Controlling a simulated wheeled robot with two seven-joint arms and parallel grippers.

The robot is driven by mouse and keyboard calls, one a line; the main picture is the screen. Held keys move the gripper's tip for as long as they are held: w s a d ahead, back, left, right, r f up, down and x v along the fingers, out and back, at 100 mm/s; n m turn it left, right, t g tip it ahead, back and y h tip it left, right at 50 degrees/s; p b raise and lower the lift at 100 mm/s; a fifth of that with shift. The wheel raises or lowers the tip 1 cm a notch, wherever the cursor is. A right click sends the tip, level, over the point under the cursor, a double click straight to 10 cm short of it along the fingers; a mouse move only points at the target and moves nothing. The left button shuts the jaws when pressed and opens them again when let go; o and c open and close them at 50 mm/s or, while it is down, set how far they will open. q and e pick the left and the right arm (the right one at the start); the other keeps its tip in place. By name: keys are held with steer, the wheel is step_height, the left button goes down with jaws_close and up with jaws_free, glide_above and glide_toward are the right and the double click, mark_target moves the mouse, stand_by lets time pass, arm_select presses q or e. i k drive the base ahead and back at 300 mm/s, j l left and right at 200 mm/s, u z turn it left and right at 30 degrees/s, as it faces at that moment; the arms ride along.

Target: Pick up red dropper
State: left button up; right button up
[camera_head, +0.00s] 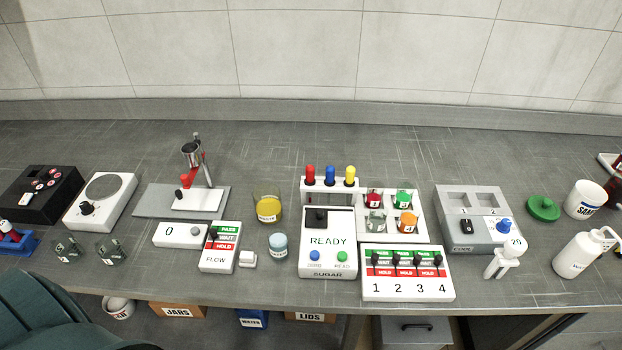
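The red dropper (310,174) stands upright in a white rack (345,197) near the middle of the bench. Only its red bulb shows clearly above the rack's top bar; its lower part is hard to make out. A blue dropper (330,175) and a yellow dropper (350,175) stand to its right in the same rack. Neither of my grippers is seen in the head view, and nothing touches the droppers.
The white READY sugar device (328,263) stands just in front of the rack. A white tray (421,236) of small colored cups is to the right. A yellow-filled beaker (267,208) is to the left. The bench behind the rack is clear.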

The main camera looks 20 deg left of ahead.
mark_target(310, 181)
steer(key=u, duration=1.05)
steer(key=l+u, duration=0.3)
steer(key=u, duration=0.15)
steer(key=k+l+u, duration=0.15)
steer(key=l+u, duration=0.15)
steer(key=u, duration=0.15)
